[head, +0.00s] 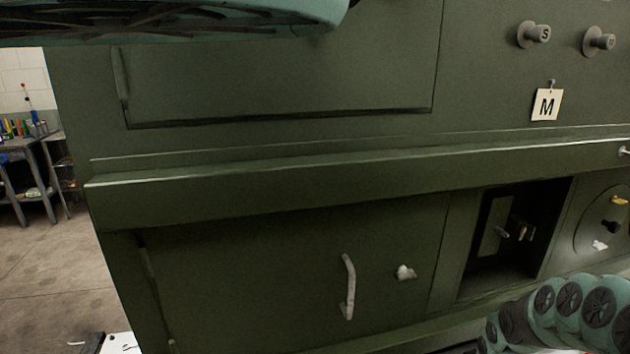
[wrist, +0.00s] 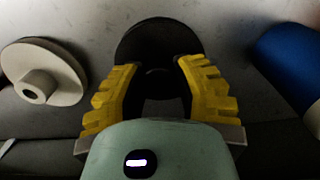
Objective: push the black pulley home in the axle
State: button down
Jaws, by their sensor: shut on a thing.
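The black pulley (wrist: 155,36) shows in the wrist view as a dark round disc at the top middle, in front of a grey surface. My gripper (wrist: 156,66) has its yellow ridged fingers shut on the pulley, one on each side of its narrower hub. The axle is hidden behind the pulley, and I cannot tell how far the pulley sits on it. My gripper is not visible in the head view.
In the wrist view a white flanged pulley (wrist: 42,74) is close on the left and a blue cylindrical thing (wrist: 292,64) on the right. The head view shows a green panelled wall with a handle (head: 348,287), an open recess (head: 512,238) and a tag marked M (head: 546,105).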

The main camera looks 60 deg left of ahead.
jog(key=shift+r+p, duration=1.85)
jog(key=shift+r, duration=0.35)
jog(key=shift+r+p, duration=1.1)
jog(key=shift+r, duration=0.25)
